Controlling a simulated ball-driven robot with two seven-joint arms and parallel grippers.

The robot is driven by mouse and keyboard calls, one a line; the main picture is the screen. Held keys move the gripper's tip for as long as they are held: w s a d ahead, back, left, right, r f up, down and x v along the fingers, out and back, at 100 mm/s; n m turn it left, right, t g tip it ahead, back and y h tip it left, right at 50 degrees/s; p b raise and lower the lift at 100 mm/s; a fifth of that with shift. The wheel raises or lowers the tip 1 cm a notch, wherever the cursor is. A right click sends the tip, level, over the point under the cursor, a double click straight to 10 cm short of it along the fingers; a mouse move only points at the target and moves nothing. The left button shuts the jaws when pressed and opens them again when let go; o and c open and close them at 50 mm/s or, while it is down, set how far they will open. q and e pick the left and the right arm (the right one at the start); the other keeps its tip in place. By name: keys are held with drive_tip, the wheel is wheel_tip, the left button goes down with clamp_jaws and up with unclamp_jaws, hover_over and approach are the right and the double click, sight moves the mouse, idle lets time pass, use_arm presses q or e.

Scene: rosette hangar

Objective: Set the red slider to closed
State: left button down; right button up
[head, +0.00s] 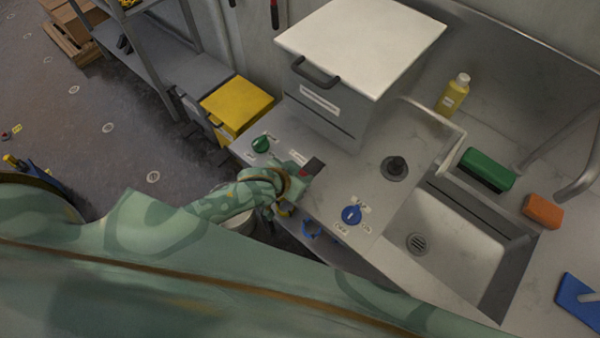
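The red slider (305,173) shows only as a small red patch on the front part of the grey counter, beside a dark block. My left gripper (297,181) is right at it, reaching in from the left. The gripper and wrist cover most of the slider, so its setting is hidden. I cannot tell whether the fingers are open or shut, or whether they touch the slider. A small white label (298,156) lies just behind it; its text is too small to read. My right gripper is not in view.
A green knob (261,144) is left of the slider and a blue knob (351,215) is right of it. A white-lidded box (360,45) stands behind. A sink (440,235), yellow bottle (454,93), green block (487,170) and orange sponge (542,211) are on the right.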

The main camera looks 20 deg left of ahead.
sight(322, 158)
use_arm(q)
drive_tip(key=w, duration=0.1)
drive_tip(key=w+d, duration=0.1)
drive_tip(key=w, duration=0.1)
drive_tip(key=w+d, duration=0.1)
drive_tip(key=w, duration=0.1)
drive_tip(key=shift+w+p, duration=0.25)
drive_tip(key=shift+p, duration=0.15)
drive_tip(key=c, duration=1.2)
unclamp_jaws()
drive_tip(key=shift+o, duration=0.8)
drive_tip(key=shift+w, duration=0.1)
drive_tip(key=shift+r, duration=0.1)
drive_tip(key=p+v, duration=0.4)
drive_tip(key=v, duration=1.2)
drive_tip(key=shift+p, duration=0.35)
